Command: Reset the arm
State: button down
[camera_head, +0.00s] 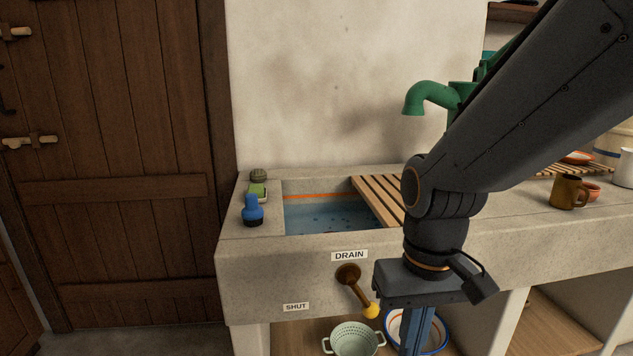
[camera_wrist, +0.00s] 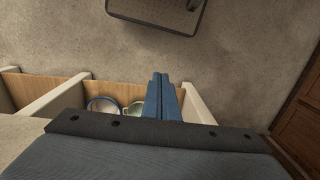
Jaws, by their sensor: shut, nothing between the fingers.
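My arm comes in from the upper right in the head view and bends down in front of the stone sink counter (camera_head: 330,252). My gripper (camera_head: 416,342) points down in front of the counter's face, to the right of the drain lever. Its blue fingers run down to the bottom edge of the picture. In the wrist view the fingers (camera_wrist: 160,78) lie together with nothing between them. They point over the floor, beside the shelf under the counter.
The drain lever (camera_head: 359,291) with a yellow knob sticks out left of my gripper. A pale green colander (camera_head: 353,342) and a blue-rimmed bowl (camera_head: 445,331) stand below. The sink holds water (camera_head: 325,215). A brown mug (camera_head: 567,192) stands at right. Floor (camera_wrist: 250,55) is open.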

jog(key=d+r+m+p, duration=0.1)
jog(key=d+r+p, duration=0.4)
jog(key=p, duration=0.7)
jog(key=shift+s+d+r+p, duration=0.2)
jog(key=shift+s+r+p, duration=0.2)
jog(key=shift+r, duration=0.5)
